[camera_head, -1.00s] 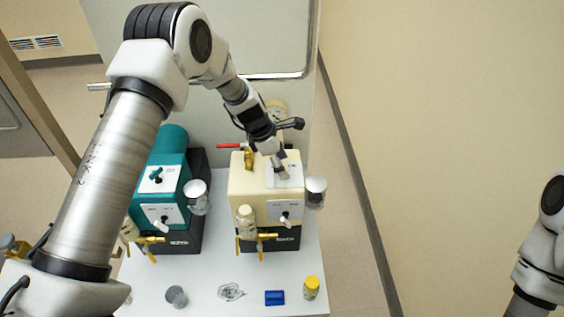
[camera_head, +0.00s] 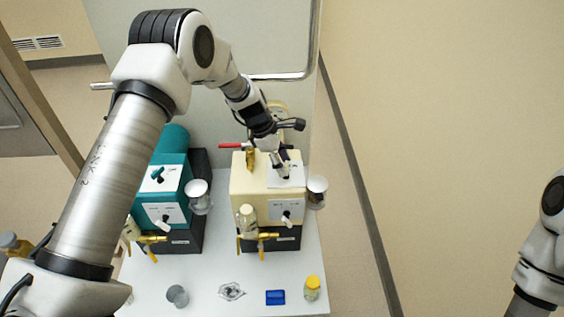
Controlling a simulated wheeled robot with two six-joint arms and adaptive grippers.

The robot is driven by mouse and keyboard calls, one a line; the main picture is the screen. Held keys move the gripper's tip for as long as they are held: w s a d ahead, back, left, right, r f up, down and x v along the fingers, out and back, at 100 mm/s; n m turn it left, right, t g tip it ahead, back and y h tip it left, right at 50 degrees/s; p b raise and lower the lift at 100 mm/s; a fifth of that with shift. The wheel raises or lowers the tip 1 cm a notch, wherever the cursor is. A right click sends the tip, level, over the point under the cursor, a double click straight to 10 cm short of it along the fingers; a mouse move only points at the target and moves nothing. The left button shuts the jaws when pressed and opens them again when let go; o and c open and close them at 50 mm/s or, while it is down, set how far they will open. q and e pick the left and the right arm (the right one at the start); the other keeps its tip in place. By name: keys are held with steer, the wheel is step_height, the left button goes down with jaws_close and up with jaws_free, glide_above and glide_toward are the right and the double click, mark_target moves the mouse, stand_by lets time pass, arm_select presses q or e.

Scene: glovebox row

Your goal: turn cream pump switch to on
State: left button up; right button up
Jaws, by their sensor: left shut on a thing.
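The cream pump (camera_head: 245,185) stands on the white table, with a black base below it. My left gripper (camera_head: 284,170) points down at the top plate from behind. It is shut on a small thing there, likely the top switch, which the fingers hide. The switch's position cannot be read. My right gripper is out of view; only part of my right arm shows at the right edge.
A teal pump (camera_head: 172,185) stands to the left with its own switches. A blue block (camera_head: 275,297), a yellow-capped jar (camera_head: 312,288) and a grey cup (camera_head: 177,296) stand in front.

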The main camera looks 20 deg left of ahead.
arm_select(q)
steer(key=shift+d+f+m+g+b, duration=0.15)
steer(key=shift+m+g, duration=0.1)
steer(key=shift+m, duration=0.4)
steer(key=shift+a+m+g+b, duration=0.1)
steer(key=shift+m+g, duration=0.2)
steer(key=shift+m, duration=0.4)
steer(key=shift+d+f+m+g+b, duration=0.15)
steer(key=shift+m+g, duration=0.1)
steer(key=shift+m, duration=0.4)
steer(key=shift+a, duration=0.1)
steer(key=o, duration=1.2)
steer(key=shift+c, duration=0.2)
steer(key=shift+w+r, duration=0.15)
steer(key=shift+r, duration=0.2)
steer(key=v, duration=1.1)
steer(key=shift+a+r, duration=0.2)
